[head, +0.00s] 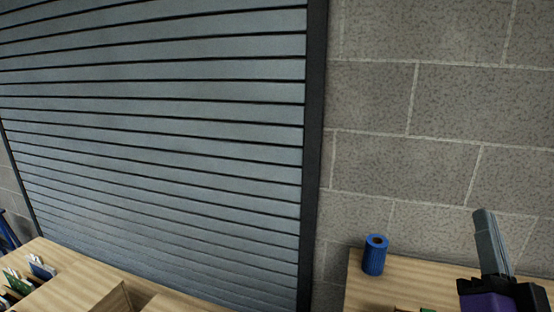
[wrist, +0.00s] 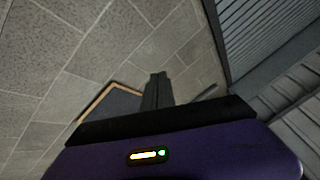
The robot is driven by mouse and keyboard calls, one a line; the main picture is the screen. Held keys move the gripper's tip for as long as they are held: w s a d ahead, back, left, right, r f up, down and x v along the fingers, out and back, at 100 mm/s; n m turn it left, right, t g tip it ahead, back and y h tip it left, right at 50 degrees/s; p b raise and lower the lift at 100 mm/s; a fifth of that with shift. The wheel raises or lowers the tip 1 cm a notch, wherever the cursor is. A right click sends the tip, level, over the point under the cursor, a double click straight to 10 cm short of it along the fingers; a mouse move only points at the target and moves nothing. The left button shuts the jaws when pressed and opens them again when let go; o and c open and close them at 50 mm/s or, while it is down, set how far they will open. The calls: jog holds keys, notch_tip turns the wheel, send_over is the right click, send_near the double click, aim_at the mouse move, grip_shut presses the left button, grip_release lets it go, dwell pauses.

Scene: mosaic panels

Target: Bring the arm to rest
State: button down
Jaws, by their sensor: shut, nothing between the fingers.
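My gripper (head: 483,214) shows at the lower right of the head view, its grey fingers pointing up above the purple and black hand. In the wrist view my gripper (wrist: 158,76) has its dark fingers together, with nothing seen between them. It is raised in front of the block wall, above the wooden surface at the right. The rest of my arm is out of the picture.
A blue cylinder (head: 374,255) with a hole in its top stands on the right wooden surface (head: 420,275), left of my gripper. Slatted shutter (head: 160,120) and block wall (head: 400,160) are behind. Another wooden surface (head: 75,283) at lower left holds small coloured items (head: 42,267).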

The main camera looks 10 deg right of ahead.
jog(key=s+a+f+n+g+y+b, duration=0.1)
jog(key=s+a+f+n+g+y, duration=0.1)
jog(key=s+a+f, duration=0.4)
jog(key=s+a+f+n+g+y+b, duration=0.1)
jog(key=s+a+f+n+y, duration=0.4)
jog(key=s+f, duration=0.6)
jog(key=s+a+f+n+g+y+b, duration=0.1)
jog(key=s+a+f+n+g+y, duration=0.3)
jog(key=f, duration=1)
jog(key=s+a, duration=0.3)
jog(key=s, duration=0.2)
jog(key=shift+a+f+y, duration=0.25)
jog(key=shift+a+y, duration=0.05)
jog(key=shift+a, duration=0.1)
jog(key=shift+w, duration=0.1)
